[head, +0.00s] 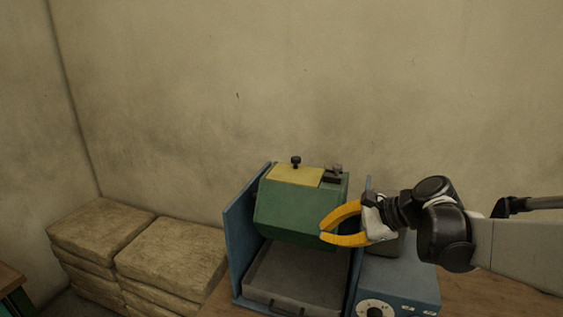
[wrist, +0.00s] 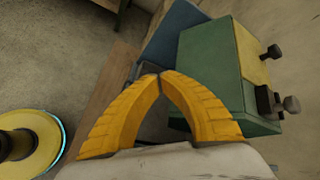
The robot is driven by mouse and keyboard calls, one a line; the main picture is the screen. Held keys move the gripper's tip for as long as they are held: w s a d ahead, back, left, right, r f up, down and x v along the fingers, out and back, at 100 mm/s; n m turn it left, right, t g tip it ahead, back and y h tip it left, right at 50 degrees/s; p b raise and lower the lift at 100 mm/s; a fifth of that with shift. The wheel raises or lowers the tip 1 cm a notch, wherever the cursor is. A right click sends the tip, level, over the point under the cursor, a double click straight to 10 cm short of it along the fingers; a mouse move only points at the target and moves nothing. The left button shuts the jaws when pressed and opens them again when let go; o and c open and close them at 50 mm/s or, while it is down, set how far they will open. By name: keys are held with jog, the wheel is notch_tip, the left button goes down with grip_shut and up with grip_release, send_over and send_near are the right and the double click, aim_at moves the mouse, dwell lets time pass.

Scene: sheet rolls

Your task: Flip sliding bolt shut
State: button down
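A green box-shaped housing (head: 300,212) with a yellow panel (head: 295,175) on top sits in a blue frame. A dark metal sliding bolt (head: 334,174) lies beside the panel's right edge. In the wrist view the bolt (wrist: 266,101) shows with a round knob (wrist: 291,104) at its end; I cannot tell whether the bolt is open or shut. My gripper (head: 322,233) has yellow fingers and is in front of the housing's right side, below the bolt. In the wrist view its fingertips (wrist: 160,76) meet with nothing between them, apart from the bolt.
A black knob (head: 296,161) stands up from the yellow panel. The blue frame's side wall (head: 240,222) rises at left, above a grey tray (head: 290,277). A blue control box (head: 405,282) with a dial is at right. Stacked sacks (head: 165,252) lie at left. A yellow spool (wrist: 30,148) is at lower left.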

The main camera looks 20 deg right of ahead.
jog(key=w+d+r+m+t+y+p, duration=0.1)
jog(key=w+d+r+m+t, duration=0.15)
jog(key=d, duration=0.35)
jog(key=w+d+r+m+t+y+p, duration=0.1)
jog(key=d+r+m, duration=0.1)
jog(key=d+m, duration=0.25)
jog(key=m+t+y+p, duration=0.2)
jog(key=m+t, duration=0.1)
send_near(334, 182)
jog(key=shift+g, duration=0.25)
jog(key=s+d+r, duration=0.2)
jog(key=s+d, duration=0.1)
jog(key=s+d+r, duration=0.1)
jog(key=s+d, duration=0.1)
jog(key=shift+d+r, duration=0.2)
jog(key=shift+r, duration=0.1)
jog(key=shift+w, duration=0.1)
jog(key=b+x, duration=0.2)
jog(key=x, duration=1.2)
jog(key=shift+a, duration=0.1)
jog(key=w+a, duration=0.2)
jog(key=a, duration=0.1)
jog(key=shift+f, duration=0.1)
jog(key=shift+s+d, duration=0.1)
jog(key=shift+d, duration=0.05)
jog(key=shift+s, duration=0.1)
